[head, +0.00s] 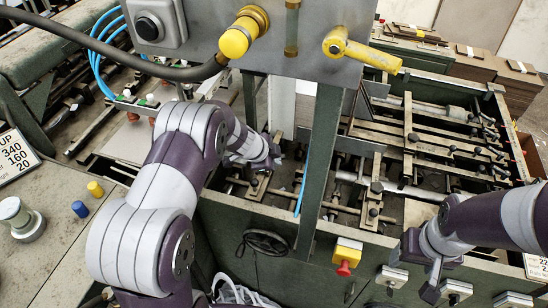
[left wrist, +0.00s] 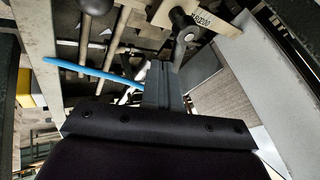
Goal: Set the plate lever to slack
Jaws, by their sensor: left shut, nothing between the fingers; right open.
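My left gripper (head: 272,158) reaches in among the rods behind the green post. In the left wrist view its fingers (left wrist: 158,72) are shut together with nothing between them. Just beyond their tips is a grey lever-like part (left wrist: 186,36) with a dark rounded end, beside a pale plate (left wrist: 215,18) with printed figures. I cannot tell whether it is the plate lever, or whether the fingers touch it. A yellow-handled lever (head: 365,52) is on the grey panel, away from both grippers. My right gripper (head: 430,268) is open and empty at the machine's front right.
The green post (head: 318,165) and the panel (head: 300,55) stand close to my left gripper. A blue tube (left wrist: 90,74) crosses near its fingers. A red button on a yellow box (head: 346,257), grey switch boxes (head: 392,276) and a handwheel (head: 268,243) are on the front.

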